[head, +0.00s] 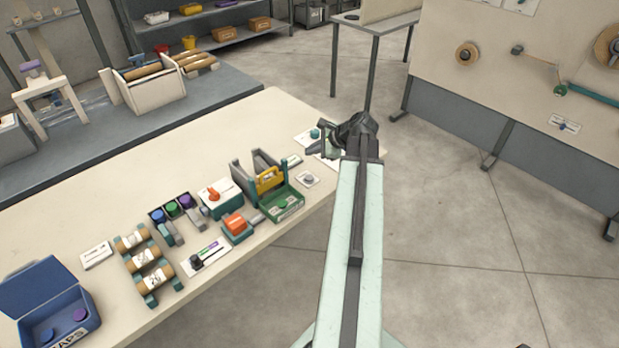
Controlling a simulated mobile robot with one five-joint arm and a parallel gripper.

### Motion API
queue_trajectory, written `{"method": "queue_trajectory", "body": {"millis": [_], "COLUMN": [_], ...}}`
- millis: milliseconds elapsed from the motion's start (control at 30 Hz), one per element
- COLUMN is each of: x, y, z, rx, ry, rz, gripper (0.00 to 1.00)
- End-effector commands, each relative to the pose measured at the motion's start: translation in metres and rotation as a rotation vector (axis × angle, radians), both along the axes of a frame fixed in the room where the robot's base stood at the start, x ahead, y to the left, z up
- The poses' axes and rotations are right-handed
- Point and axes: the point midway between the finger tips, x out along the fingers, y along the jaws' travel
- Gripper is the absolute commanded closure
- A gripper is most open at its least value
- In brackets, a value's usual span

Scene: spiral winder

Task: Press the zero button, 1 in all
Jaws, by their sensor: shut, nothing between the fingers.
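I cannot read which control is the zero button. A small grey round button (308,179) sits on a white plate near the table's right edge. A teal knob or button (315,133) stands on another white plate farther back. My gripper (326,141) is at the far right end of the table, beside the teal one and up and right of the grey one in the picture. It is shut and empty. My arm and gripper hide part of the plates there, and contact with them cannot be told.
The cream table (150,155) holds a green-and-yellow device (281,205), a red-topped block (236,224), a rack of rolls (146,262) and a blue lidded box (88,308). Open floor (450,240) lies to the right. A board with reels (515,60) stands behind.

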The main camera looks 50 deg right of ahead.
Motion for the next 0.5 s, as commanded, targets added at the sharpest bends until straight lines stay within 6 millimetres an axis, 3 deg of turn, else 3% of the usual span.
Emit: {"method": "queue_trajectory", "body": {"millis": [500], "x": [-0.001], "y": [-0.001], "z": [-0.071], "rx": [-0.001], "ry": [0.001], "rz": [-0.001], "gripper": [1.0]}}
